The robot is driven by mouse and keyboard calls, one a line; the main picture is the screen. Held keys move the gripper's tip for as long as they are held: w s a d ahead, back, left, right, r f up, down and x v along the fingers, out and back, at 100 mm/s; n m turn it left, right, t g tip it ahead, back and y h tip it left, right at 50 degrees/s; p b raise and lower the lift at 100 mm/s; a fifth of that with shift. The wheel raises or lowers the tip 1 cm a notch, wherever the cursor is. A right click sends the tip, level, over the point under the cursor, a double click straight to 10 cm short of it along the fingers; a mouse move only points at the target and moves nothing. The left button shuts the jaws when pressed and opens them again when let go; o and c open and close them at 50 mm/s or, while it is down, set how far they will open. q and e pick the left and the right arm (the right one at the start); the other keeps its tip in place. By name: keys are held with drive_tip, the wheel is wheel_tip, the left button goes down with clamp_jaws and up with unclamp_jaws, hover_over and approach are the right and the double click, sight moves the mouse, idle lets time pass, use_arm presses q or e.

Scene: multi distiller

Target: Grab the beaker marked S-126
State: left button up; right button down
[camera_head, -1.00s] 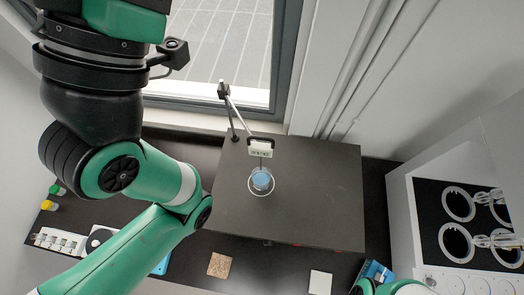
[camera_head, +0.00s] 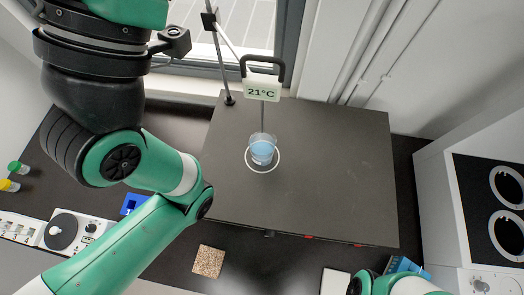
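A small clear beaker (camera_head: 262,150) with pale blue liquid stands upright inside a white ring on a raised dark platform (camera_head: 330,170). A thermometer probe with a "21°C" display (camera_head: 262,91) hangs from a stand directly above it, its rod reaching down to the beaker. No S-126 marking is readable on the beaker. My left arm comes in from the left, but its gripper is outside the picture. A piece of my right arm shows at the bottom right; its gripper is also outside the picture.
A cork square (camera_head: 208,262) and a white square (camera_head: 335,282) lie on the dark counter in front of the platform. A white device with a round plate (camera_head: 64,231) and bottles with green and yellow caps (camera_head: 12,176) stand at left. A white multi-position unit (camera_head: 480,215) stands at right.

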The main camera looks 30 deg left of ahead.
idle(0.3)
unclamp_jaws()
idle(0.4)
drive_tip(key=shift+a, duration=0.1)
